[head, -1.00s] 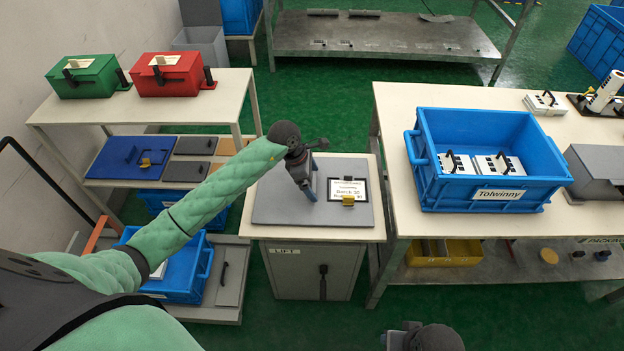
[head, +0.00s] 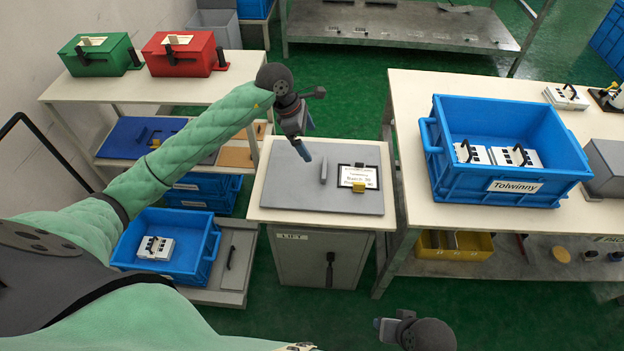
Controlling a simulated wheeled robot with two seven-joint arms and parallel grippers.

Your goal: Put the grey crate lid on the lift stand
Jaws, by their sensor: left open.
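The grey crate lid (head: 270,190) lies flat on the pale top of the lift stand (head: 300,260), a grey cabinet with a dark handle on its front. An upright grey handle (head: 323,170) stands up from the lid. My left gripper (head: 304,150) is open and empty, above the lid's back part and just left of its handle, apart from it. My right gripper (head: 378,323) is at the bottom of the head view, in front of the stand; its jaws are too small to read.
A black-framed label (head: 358,176) with a yellow clip (head: 359,187) sits at the lid's right side. A blue crate (head: 500,187) marked Tolwinny stands on the right table (head: 405,100). Another blue crate (head: 205,262) is low on the left. Green floor lies in front.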

